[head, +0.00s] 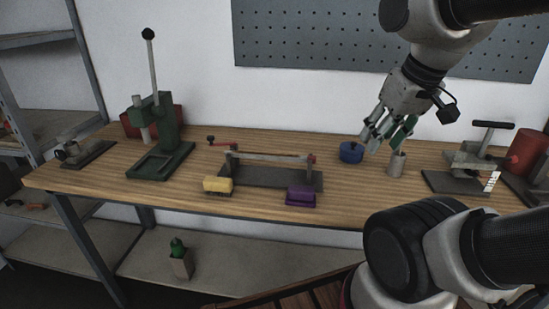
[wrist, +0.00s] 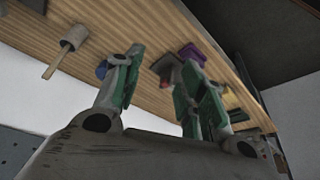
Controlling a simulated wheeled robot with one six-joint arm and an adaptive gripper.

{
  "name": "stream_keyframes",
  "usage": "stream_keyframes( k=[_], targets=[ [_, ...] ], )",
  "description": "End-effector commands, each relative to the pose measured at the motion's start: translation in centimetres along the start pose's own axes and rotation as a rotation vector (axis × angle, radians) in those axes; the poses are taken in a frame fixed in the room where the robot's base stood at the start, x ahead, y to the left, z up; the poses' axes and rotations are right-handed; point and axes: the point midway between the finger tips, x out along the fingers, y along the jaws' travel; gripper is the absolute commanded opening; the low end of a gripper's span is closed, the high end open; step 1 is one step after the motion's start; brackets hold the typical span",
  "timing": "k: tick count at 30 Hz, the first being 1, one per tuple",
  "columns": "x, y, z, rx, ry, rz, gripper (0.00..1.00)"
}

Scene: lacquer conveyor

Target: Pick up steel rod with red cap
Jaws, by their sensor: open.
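A thin steel rod (head: 268,156) lies roughly level across a dark fixture (head: 262,178) in the middle of the bench. My gripper (head: 383,142) is open and empty, up and to the right of the rod, near the blue round container and the grey cup. In the wrist view, my gripper's two green-padded fingers (wrist: 163,58) are spread apart with nothing held between them. Part of the fixture shows behind them; the rod is too small and covered to make out clearly there.
A yellow block (head: 217,184) and a purple block (head: 300,196) sit before the fixture. A blue container (head: 351,152) and grey cup (head: 396,165) stand right. A green press (head: 160,150) is left, a grey vise-like tool (head: 465,165) far right. A pegboard (head: 330,40) hangs behind.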

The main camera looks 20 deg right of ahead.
Motion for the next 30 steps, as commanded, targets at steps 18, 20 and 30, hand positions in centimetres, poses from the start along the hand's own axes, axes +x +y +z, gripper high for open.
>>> stream_keyframes(
  k=[18,20,30],
  targets=[
    [11.8,-7.6,-10.5,0.631,-0.371,-0.081,0.39],
    [13.5,-9.1,-12.5,0.881,-0.401,-0.074,0.39],
    [14.8,-12.9,-18.8,1.921,-0.470,-0.047,0.39]
  ],
)
